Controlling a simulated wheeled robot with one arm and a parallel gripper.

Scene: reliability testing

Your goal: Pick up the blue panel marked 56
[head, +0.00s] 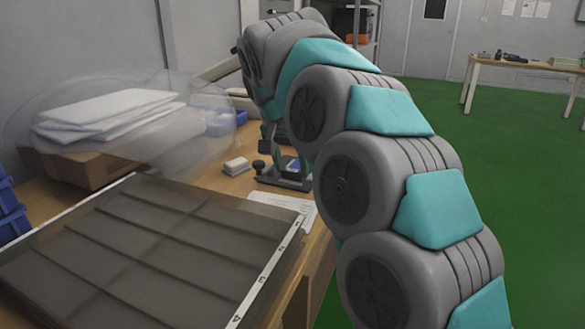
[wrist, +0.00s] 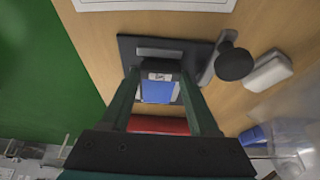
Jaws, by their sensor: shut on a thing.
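The blue panel (wrist: 157,92) shows in the wrist view between my gripper's two fingers. Its end nearest the fingertips is dark with a small pale label that is too small to read. My gripper (wrist: 160,72) is shut on this panel, over a dark fixture plate (wrist: 200,55). I cannot tell whether the panel is clear of the plate. In the head view a bit of blue (head: 293,165) shows at the fixture, below my arm, which hides most of the gripper.
The fixture has a black knob (wrist: 235,63) beside a white block (wrist: 268,71). A paper sheet (head: 285,203) lies on the wooden table near a large dark divided tray (head: 130,250). Wrapped white sheets (head: 105,110) and blue bins (head: 10,215) stand left. Green floor lies right.

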